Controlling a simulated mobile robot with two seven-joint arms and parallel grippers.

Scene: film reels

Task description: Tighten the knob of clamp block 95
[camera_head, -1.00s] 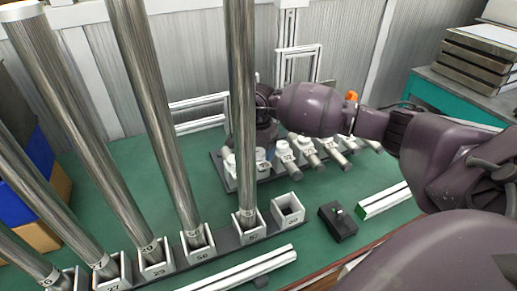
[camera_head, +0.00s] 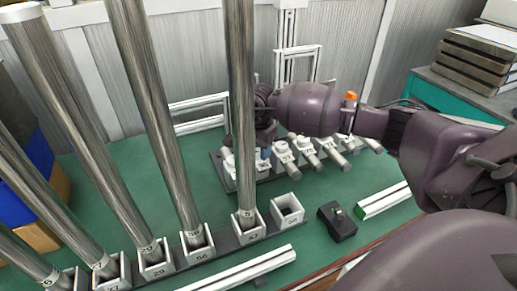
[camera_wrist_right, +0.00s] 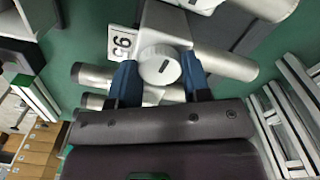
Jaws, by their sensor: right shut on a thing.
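Clamp block 95 (camera_wrist_right: 165,22) shows in the right wrist view, a grey block with a white label reading 95, upside down in the picture. Its round white knob (camera_wrist_right: 159,66) has a dark line across its face. My right gripper (camera_wrist_right: 160,80) has its blue fingers on the two sides of the knob and is shut on it. In the head view my right gripper (camera_head: 262,153) reaches down to the row of clamp blocks and is partly hidden behind a tall metal tube. My left gripper is not in view.
More clamp blocks (camera_head: 308,152) with short metal rods stand right beside my right gripper. Tall metal tubes (camera_head: 150,110) stand in numbered sockets in front. An empty socket (camera_head: 276,213), a black box (camera_head: 336,222) and a white rail (camera_head: 386,198) are on the green table.

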